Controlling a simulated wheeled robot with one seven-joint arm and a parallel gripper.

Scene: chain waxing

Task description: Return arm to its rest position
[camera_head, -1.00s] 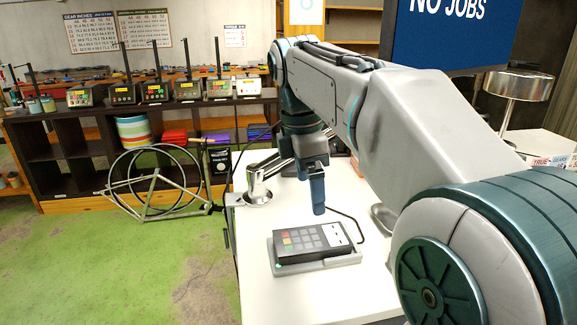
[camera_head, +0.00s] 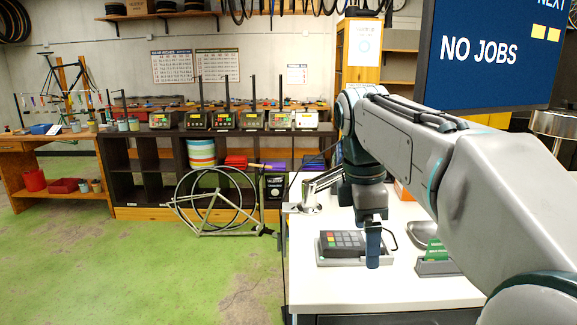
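My arm reaches in from the right over the white table (camera_head: 410,294). My gripper (camera_head: 373,262) points down at the arm's end, in front of the right part of a dark keypad device (camera_head: 342,243). The device has coloured keys and sits in a grey tray (camera_head: 330,262). The fingers look close together from this side, and I cannot tell whether they are open or shut. I see nothing held in them.
A metal bowl (camera_head: 421,233) and a green card in a grey holder (camera_head: 436,252) lie to the right on the table. A "NO JOBS" screen (camera_head: 490,55) stands behind the arm. A bicycle frame (camera_head: 215,215) leans by the shelf. Green floor (camera_head: 150,270) is open at left.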

